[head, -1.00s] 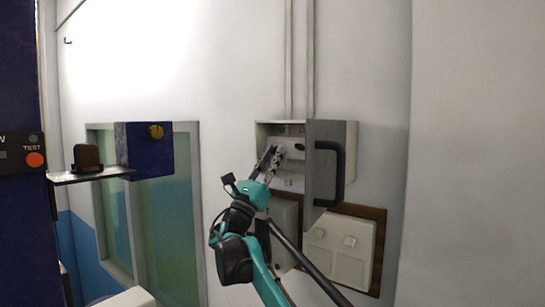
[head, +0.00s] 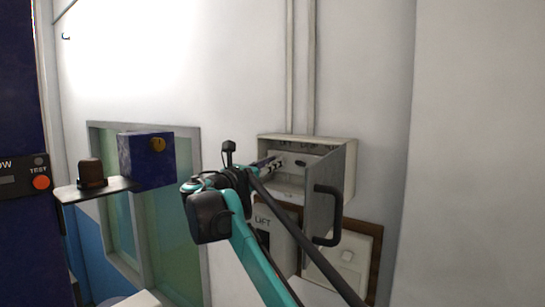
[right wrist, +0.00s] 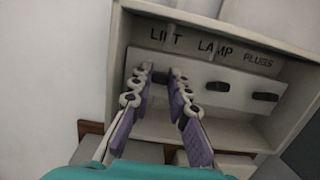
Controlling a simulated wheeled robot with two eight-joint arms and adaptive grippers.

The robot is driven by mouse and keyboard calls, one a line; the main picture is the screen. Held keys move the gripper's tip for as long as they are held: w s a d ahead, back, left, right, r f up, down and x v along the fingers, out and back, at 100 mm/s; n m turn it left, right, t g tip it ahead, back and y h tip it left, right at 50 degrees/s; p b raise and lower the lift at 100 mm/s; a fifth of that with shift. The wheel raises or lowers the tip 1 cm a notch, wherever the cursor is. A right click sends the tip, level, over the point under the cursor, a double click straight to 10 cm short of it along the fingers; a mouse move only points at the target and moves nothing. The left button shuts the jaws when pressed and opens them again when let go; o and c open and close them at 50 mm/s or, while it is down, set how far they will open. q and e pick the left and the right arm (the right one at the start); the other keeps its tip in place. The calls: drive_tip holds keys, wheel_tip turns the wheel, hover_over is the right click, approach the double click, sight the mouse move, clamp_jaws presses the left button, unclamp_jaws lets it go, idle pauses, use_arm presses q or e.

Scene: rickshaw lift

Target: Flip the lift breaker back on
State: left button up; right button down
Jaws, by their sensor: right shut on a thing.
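The breaker box (head: 348,172) is an open pale metal box on the wall. In the right wrist view the box (right wrist: 122,40) shows the labels LIFT, LAMP and PLUGS above a pale panel with dark switches. The lift breaker (right wrist: 160,77) is the leftmost switch, partly hidden between my fingertips. My right gripper (head: 275,162) reaches into the box from the left. In the right wrist view its two fingers (right wrist: 160,78) straddle the lift breaker and are closed on it. The lamp breaker (right wrist: 217,86) and plugs breaker (right wrist: 265,96) stand clear to the right. My left gripper is not in view.
The box's door (head: 318,212) hangs open with a black handle, close to my right arm. Below are a panel marked LIFT (head: 272,232) and a brown-framed switch plate (head: 350,262).

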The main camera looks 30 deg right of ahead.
drive_tip(key=shift+d+r+g+y, duration=0.1)
drive_tip(key=shift+r+g+y, duration=0.35)
drive_tip(key=shift+y, duration=0.55)
drive_tip(key=c, duration=1.4)
unclamp_jaws()
drive_tip(key=shift+c, duration=0.2)
drive_tip(key=v, duration=1.2)
drive_tip(key=shift+r, duration=0.15)
drive_tip(key=shift+w+g, duration=0.1)
drive_tip(key=shift+g, duration=0.15)
